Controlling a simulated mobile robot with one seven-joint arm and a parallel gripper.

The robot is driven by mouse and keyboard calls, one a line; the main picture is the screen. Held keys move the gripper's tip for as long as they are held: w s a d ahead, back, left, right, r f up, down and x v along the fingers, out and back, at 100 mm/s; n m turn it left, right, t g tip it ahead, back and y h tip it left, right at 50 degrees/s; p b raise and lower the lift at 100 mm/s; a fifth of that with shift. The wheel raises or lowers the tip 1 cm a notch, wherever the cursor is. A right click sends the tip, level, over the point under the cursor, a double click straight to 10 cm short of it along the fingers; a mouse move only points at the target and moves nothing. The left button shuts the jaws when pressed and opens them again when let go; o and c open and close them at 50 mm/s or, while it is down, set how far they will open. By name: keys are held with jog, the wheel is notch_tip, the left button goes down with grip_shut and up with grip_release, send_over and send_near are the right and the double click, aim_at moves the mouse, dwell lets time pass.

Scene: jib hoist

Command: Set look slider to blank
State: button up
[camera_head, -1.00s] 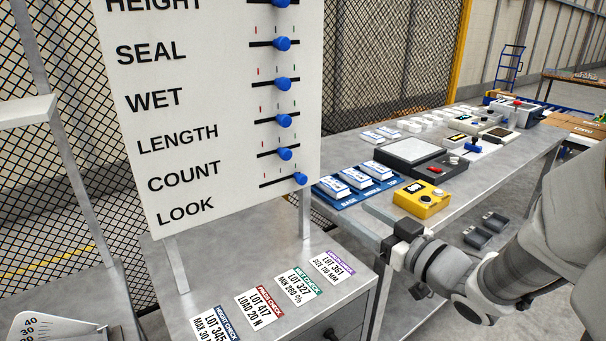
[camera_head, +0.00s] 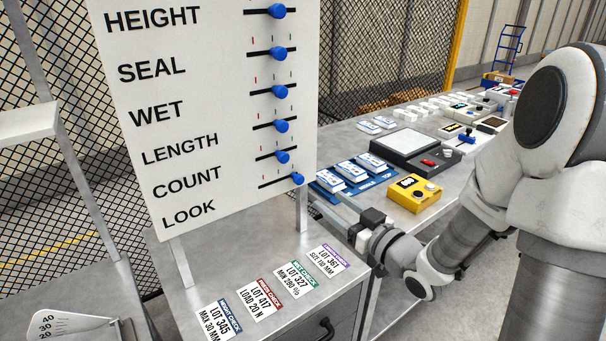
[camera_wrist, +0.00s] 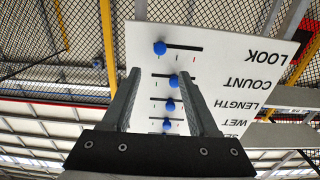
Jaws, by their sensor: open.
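The white board (camera_head: 140,140) carries a column of sliders with blue knobs, labelled from HEIGHT down to LOOK. The look slider knob (camera_head: 297,178) is on the lowest slot, near its right end. In the wrist view the board is upside down, and the look knob (camera_wrist: 160,47) sits at the left end of its slot. My gripper (camera_head: 324,204) is open and empty, just right of and below the look knob, apart from it in the head view. In the wrist view my gripper's fingers (camera_wrist: 160,72) are spread, and the look knob shows beyond their tips.
A board post (camera_head: 303,210) stands close to my fingers. Lot cards lie on the grey cabinet top (camera_head: 190,270) below. Blue trays with cards (camera_head: 350,172) and a yellow device (camera_head: 414,193) sit on the bench at right. Wire mesh stands behind.

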aim_at(301, 179)
jog(key=x, duration=1.1)
jog(key=shift+w+a, duration=0.1)
jog(key=shift+w, duration=0.05)
grip_shut()
dwell(0.9)
